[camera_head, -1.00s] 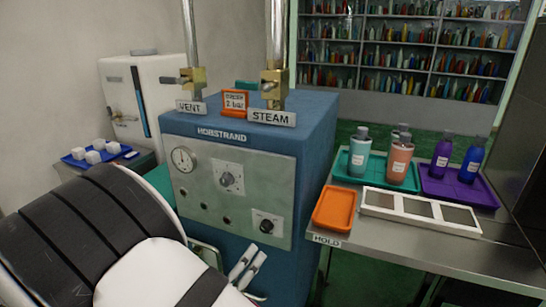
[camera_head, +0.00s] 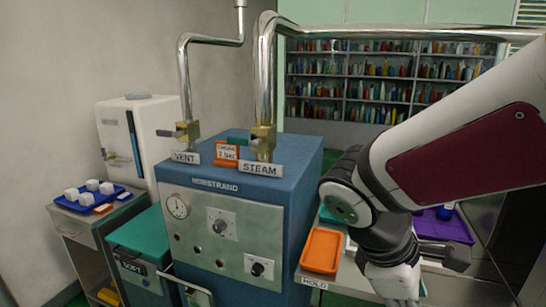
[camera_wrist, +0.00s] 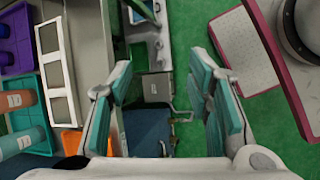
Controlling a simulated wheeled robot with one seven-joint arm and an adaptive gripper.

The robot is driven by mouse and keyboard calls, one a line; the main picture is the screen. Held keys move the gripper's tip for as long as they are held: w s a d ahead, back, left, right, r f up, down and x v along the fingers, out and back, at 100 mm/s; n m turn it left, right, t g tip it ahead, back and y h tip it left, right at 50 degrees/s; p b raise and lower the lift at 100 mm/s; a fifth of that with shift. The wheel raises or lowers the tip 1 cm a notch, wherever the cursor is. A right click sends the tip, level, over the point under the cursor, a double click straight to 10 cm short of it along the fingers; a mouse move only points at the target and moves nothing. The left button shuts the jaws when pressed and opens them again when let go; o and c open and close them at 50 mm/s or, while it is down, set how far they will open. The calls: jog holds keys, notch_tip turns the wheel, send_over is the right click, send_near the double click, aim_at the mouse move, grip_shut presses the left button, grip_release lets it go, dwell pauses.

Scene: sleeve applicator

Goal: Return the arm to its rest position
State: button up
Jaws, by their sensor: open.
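My arm (camera_head: 465,140) reaches in from the right edge of the head view and bends down at a dark wrist joint. My gripper (camera_wrist: 160,72) shows in the wrist view with its teal-padded fingers spread apart and nothing between them. It points down past the front of the bench, above the green floor (camera_wrist: 182,135). In the head view the hand hangs at the bottom, right of the orange tray (camera_head: 321,250); its fingertips are not clear there. My arm hides most of the bench top.
The blue steam machine (camera_head: 240,215) stands left of my arm, with pipes above. The bench holds a purple tray (camera_head: 445,228); the wrist view shows a teal tray (camera_wrist: 32,100) with bottles and a white divided rack (camera_wrist: 67,65). A blue tray (camera_head: 75,203) with white cubes sits far left.

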jog(key=s+a+r+m+t+y+p, duration=0.1)
jog(key=s+r+m+t+y+p, duration=0.2)
jog(key=s+r+m+y, duration=0.3)
jog(key=s+r+m, duration=0.2)
jog(key=s+m, duration=0.1)
jog(key=m, duration=0.2)
jog(key=shift+s+a+r+m+t, duration=0.15)
jog(key=shift+s+a+m+t, duration=0.1)
jog(key=shift+a+m+t, duration=0.15)
